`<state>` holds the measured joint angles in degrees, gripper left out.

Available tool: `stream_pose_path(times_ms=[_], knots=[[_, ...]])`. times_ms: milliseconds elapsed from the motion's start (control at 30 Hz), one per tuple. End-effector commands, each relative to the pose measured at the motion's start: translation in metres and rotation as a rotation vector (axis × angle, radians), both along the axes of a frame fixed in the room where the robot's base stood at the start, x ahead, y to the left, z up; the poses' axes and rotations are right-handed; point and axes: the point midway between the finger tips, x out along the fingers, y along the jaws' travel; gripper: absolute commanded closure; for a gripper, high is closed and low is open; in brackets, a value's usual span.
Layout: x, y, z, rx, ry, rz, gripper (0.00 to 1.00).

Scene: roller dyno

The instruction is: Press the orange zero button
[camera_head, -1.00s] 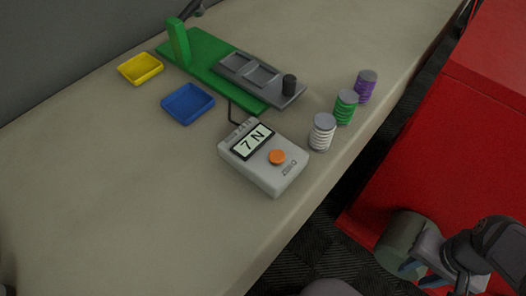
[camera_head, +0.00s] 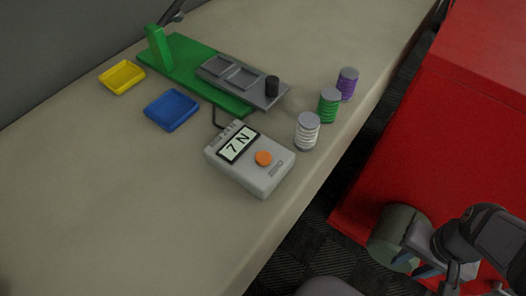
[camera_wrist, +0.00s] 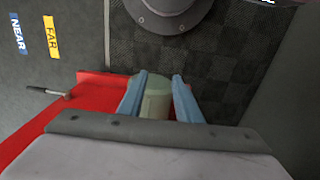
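The orange zero button (camera_head: 263,158) sits on top of a light grey meter box (camera_head: 225,160) near the front edge of the bench. The box's display (camera_head: 238,145) reads "7 N". My gripper (camera_head: 418,270) is at the lower right, off the bench, beside a red body and well apart from the button. In the wrist view my gripper (camera_wrist: 160,98) has its two blue fingers spread, with a pale green cylinder seen between or beyond them. I cannot tell whether they touch it. The button is not in the wrist view.
Three spring-like stacks stand right of the box: white (camera_head: 307,132), green (camera_head: 329,105) and purple (camera_head: 347,84). Behind are a green base (camera_head: 185,65) with a grey tray (camera_head: 262,92), a blue dish (camera_head: 171,110) and a yellow dish (camera_head: 121,77). The bench's left front is clear.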

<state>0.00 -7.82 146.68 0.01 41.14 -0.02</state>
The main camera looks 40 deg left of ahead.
Motion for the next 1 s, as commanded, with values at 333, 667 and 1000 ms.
stream_pose_path(times_ms=[333, 667, 1000], knots=[[0.0, 0.0, 0.0, 0.0, 0.0, 0.0, 1.0], [0.0, 0.0, 0.0, 0.0, 0.0, 0.0, 1.0], [0.0, 0.0, 0.0, 0.0, 0.0, 0.0, 1.0]])
